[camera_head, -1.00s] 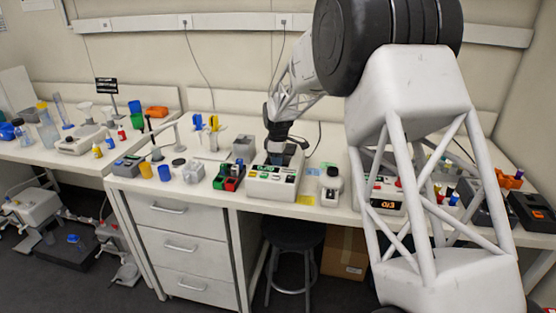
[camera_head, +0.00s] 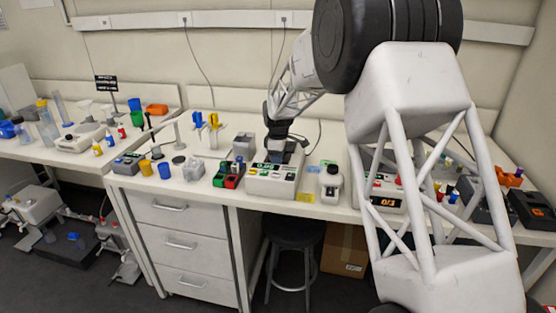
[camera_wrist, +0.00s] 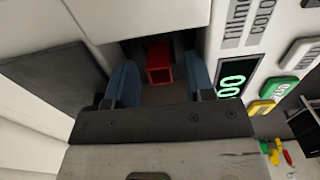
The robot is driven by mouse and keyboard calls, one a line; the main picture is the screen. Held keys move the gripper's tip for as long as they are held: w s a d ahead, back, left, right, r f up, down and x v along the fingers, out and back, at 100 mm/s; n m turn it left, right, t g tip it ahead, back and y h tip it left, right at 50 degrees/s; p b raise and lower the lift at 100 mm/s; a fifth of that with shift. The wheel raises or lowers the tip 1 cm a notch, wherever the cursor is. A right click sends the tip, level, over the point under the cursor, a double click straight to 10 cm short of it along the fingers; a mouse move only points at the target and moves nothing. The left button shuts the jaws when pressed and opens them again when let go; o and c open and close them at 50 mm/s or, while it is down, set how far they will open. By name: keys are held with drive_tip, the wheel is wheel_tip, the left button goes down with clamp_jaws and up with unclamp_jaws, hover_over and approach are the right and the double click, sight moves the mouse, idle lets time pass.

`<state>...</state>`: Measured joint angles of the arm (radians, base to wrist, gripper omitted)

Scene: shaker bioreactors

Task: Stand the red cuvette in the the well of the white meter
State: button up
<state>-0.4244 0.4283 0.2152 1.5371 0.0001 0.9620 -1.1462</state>
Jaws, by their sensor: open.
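The white meter (camera_head: 272,185) stands on the bench in the middle of the head view, with buttons and a lit green display. In the wrist view its white housing (camera_wrist: 225,25) surrounds a dark recess. The red cuvette (camera_wrist: 159,62) shows in that recess, its open square end facing the wrist camera; how deep it sits cannot be told. My gripper (camera_wrist: 160,80) is open, its two blue fingers on either side of the cuvette with gaps visible. In the head view my gripper (camera_head: 289,154) is low over the back of the meter and hides the cuvette.
A block with green and red compartments (camera_head: 229,175) and a grey block (camera_head: 244,147) stand close left of the meter. A white-bodied bottle (camera_head: 331,184) stands close on its right. Beyond the bottle, my arm covers part of another device with a lit display (camera_head: 385,202).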

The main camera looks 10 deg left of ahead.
wheel_tip(320, 180, up, 7)
idle(1.0)
drive_tip(key=shift+f, duration=0.1)
drive_tip(key=shift+s+d+r, duration=0.25)
drive_tip(key=shift+d+r, duration=0.1)
drive_tip(key=shift+d, duration=0.1)
drive_tip(key=s+d+r+m+t, duration=0.1)
drive_tip(key=s+d+r+m, duration=0.5)
drive_tip(key=s+d, duration=0.6)
drive_tip(key=s+d+r+m, duration=0.3)
drive_tip(key=s+d+r, duration=0.5)
drive_tip(key=s+d, duration=0.45)
drive_tip(key=s+d+f+m, duration=0.1)
drive_tip(key=s+d+m, duration=0.2)
drive_tip(key=s, duration=0.6)
drive_tip(key=s+d+f+m+t, duration=0.1)
drive_tip(key=s+d, duration=0.4)
drive_tip(key=s, duration=0.5)
drive_tip(key=s+d+f+m, duration=0.3)
drive_tip(key=s+d+m, duration=0.2)
drive_tip(key=s, duration=0.5)
drive_tip(key=shift+s+f+t, duration=0.2)
drive_tip(key=shift+s+t, duration=0.05)
drive_tip(key=shift+t, duration=0.05)
